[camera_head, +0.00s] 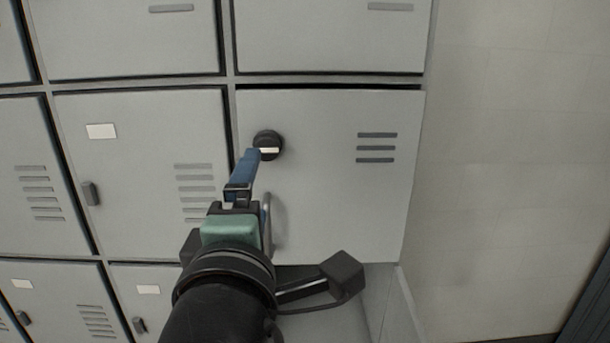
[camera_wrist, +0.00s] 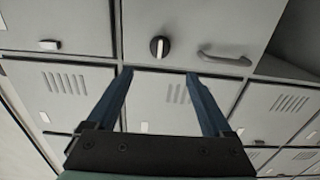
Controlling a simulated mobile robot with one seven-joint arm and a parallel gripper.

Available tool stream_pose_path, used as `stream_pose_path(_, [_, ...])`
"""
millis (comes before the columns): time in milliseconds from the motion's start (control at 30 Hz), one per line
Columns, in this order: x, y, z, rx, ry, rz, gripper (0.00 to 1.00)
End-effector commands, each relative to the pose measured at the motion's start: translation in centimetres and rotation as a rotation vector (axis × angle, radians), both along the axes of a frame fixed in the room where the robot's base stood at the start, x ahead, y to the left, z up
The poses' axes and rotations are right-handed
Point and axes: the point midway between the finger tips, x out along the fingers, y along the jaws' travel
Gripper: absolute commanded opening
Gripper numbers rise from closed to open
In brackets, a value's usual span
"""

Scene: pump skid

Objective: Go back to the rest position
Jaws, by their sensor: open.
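My gripper (camera_head: 252,155) has blue fingers and reaches toward a grey locker door. In the wrist view its two fingers (camera_wrist: 158,73) stand apart with nothing between the tips. A round black knob (camera_head: 268,141) with a white bar is on the door, close to the fingertips in the head view. In the wrist view the knob (camera_wrist: 159,46) shows beyond the gap between the tips. I cannot tell the exact distance to it. The door's bar handle (camera_head: 267,215) is partly hidden behind my gripper; it shows clear in the wrist view (camera_wrist: 224,57).
The locker door (camera_head: 330,200) has a dark gap along its top edge. Other grey lockers (camera_head: 130,140) with vents, labels and small latches surround it. A pale wall (camera_head: 510,170) stands at the right, with clear space before it.

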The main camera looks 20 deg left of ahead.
Motion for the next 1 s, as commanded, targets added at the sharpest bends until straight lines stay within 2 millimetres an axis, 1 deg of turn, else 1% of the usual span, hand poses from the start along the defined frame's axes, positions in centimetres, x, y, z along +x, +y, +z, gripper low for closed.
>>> stream_pose_path(67, [0.0, -0.1, 0.2, 0.016, -0.005, -0.002, 0.85])
stream_pose_path(167, [0.0, -1.0, 1.6, 0.116, -0.027, -0.009, 0.85])
stream_pose_path(267, [-0.2, -2.6, 4.4, 0.325, -0.076, -0.011, 0.85])
stream_pose_path(300, [-0.5, -3.6, 5.8, 0.432, -0.104, -0.005, 0.85])
stream_pose_path(367, [-1.0, -5.1, 8.1, 0.604, -0.150, 0.015, 0.85])
stream_pose_path(400, [-1.5, -6.2, 9.6, 0.718, -0.181, 0.034, 0.85])
stream_pose_path(500, [-3.1, -9.0, 13.0, 0.989, -0.259, 0.109, 0.85])
stream_pose_path(633, [-5.4, -12.0, 16.4, 1.273, -0.343, 0.236, 0.85])
stream_pose_path(700, [-6.5, -13.3, 17.7, 1.380, -0.373, 0.301, 0.85])
stream_pose_path(800, [-7.7, -14.5, 18.8, 1.482, -0.403, 0.375, 0.85])
stream_pose_path(900, [-8.3, -15.0, 19.4, 1.531, -0.415, 0.415, 0.85])
stream_pose_path(1000, [-8.4, -15.1, 19.4, 1.535, -0.416, 0.419, 0.85])
